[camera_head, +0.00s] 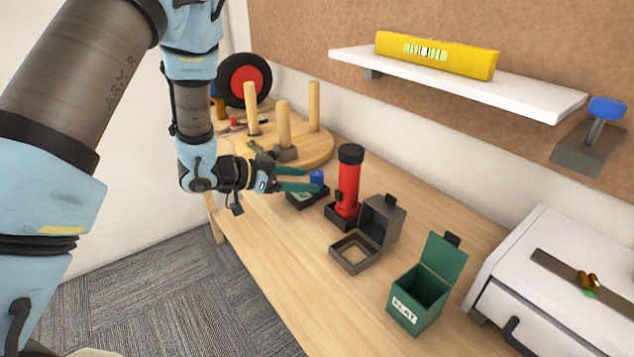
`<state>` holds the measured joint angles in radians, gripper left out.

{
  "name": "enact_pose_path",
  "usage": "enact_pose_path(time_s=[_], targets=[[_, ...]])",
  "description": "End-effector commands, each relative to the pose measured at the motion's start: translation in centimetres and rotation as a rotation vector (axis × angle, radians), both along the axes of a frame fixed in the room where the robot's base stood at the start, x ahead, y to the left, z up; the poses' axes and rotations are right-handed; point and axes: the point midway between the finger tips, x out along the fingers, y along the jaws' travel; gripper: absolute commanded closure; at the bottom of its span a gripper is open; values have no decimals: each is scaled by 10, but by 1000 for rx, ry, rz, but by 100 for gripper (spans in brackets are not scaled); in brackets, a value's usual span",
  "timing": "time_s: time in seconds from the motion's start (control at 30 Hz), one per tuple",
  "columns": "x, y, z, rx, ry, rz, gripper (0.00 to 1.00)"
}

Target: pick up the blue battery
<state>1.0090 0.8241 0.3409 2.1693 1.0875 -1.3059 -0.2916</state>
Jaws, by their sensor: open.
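The blue battery (316,177) is a small blue cylinder standing upright at a small dark base (307,198) on the wooden bench, left of the red flashlight. My gripper (318,181) has green fingers and reaches in from the left at the battery's height. Its fingers are apart, with the battery at their tips. The fingers hide part of the battery. I cannot tell whether they touch it.
A red flashlight (347,184) stands close to the right of my gripper. An open grey box (381,221) and a green box (420,290) stand nearer. A round wooden stand with pegs (284,124) lies behind. A white shelf (460,82) overhangs the bench (280,270).

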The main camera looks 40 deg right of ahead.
Motion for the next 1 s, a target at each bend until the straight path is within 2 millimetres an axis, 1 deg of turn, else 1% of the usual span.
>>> enact_pose_path(time_s=[0.03, 0.1, 0.27, 0.47, 0.6, 0.7, 0.9, 1.0], targets=[[-2, -7, -1, 1, 0, -2, 24], [-3, -13, -4, 1, 0, -1, 24], [-5, -23, -6, 0, -1, 1, 24], [-11, -51, -7, 1, -1, -1, 24], [-13, -65, -16, 1, -1, 1, 24], [-13, -69, -18, 0, -2, 2, 24], [-13, -69, -19, 0, -1, 4, 24], [-13, -69, -19, 0, -1, 4, 36]])
